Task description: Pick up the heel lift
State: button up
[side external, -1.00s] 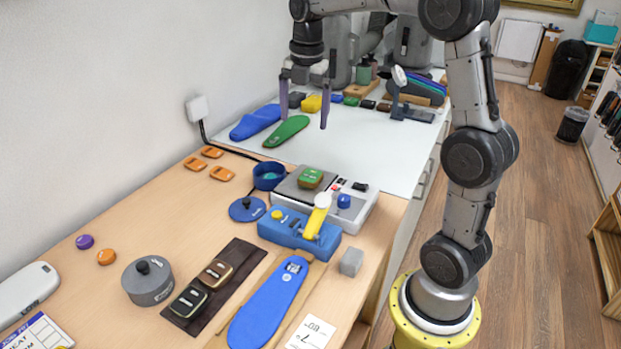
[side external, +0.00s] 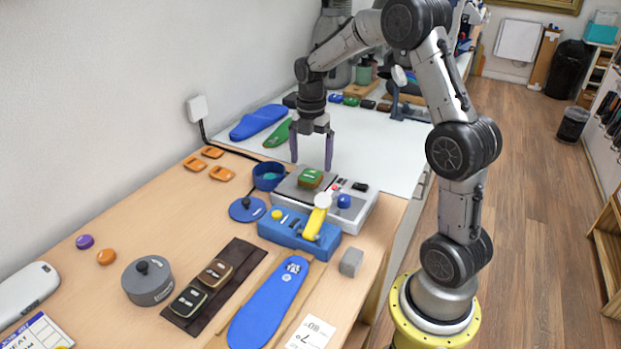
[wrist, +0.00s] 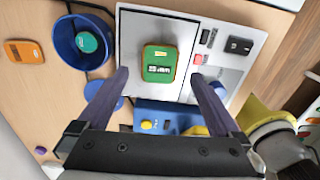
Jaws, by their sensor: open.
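A small green block with an orange rim and a label, which looks like a heel lift (side external: 311,178), lies on the dark plate of the grey device (side external: 362,208). In the wrist view the same heel lift (wrist: 159,64) lies between and slightly beyond my fingertips. My gripper (side external: 312,165) points down, open and empty, just above and behind the block in the side view. Its two purple fingers also show in the wrist view (wrist: 160,78), one on each side. The fingers appear apart from the block.
A blue press with a yellow lever (side external: 318,222) stands close in front of the device. A blue bowl (side external: 268,176) and blue disc (side external: 247,209) are to its left. Two similar pads, brown (side external: 215,273) and dark green (side external: 189,301), lie on a brown mat.

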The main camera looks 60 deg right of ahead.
aim_at(310, 175)
notch_tip(310, 175, down, 4)
jog(key=shift+f, duration=0.15)
jog(key=shift+c, duration=0.2)
jog(key=c, duration=1.4)
jog(key=shift+o, duration=0.2)
